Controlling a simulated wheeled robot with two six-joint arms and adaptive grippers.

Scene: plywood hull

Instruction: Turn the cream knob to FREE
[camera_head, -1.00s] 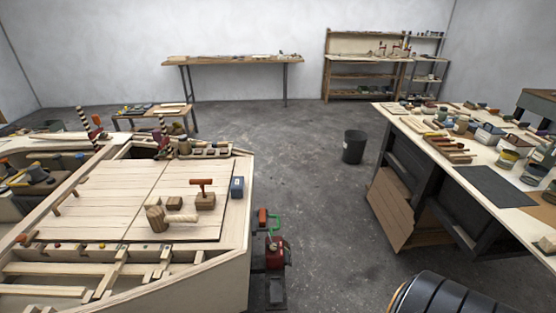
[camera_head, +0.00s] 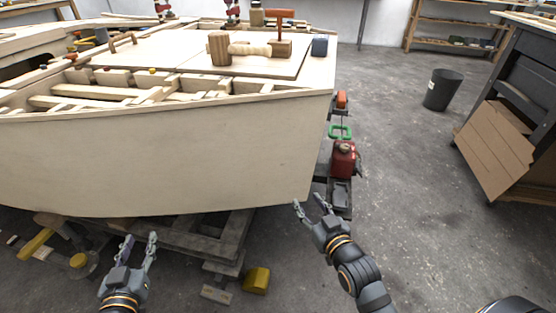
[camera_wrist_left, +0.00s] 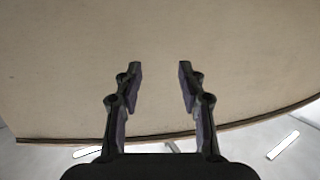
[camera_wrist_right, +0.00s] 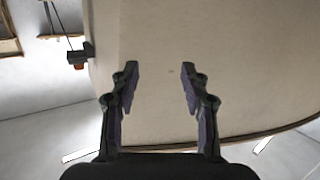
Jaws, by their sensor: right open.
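I cannot make out a cream knob or a FREE mark in any view. The pale plywood hull (camera_head: 180,150) fills the left half of the head view, its side facing me. My left gripper (camera_head: 139,242) is open and empty, low in front of the hull. In the left wrist view the hull side (camera_wrist_left: 60,60) lies beyond the open fingers (camera_wrist_left: 160,75). My right gripper (camera_head: 309,204) is open and empty near the hull's lower right corner. In the right wrist view the hull (camera_wrist_right: 240,60) also lies beyond its fingers (camera_wrist_right: 160,75).
A red can (camera_head: 343,158) stands right of the hull. A yellow block (camera_head: 256,280) lies on the floor. A black bin (camera_head: 442,90) stands farther right; open floor lies between.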

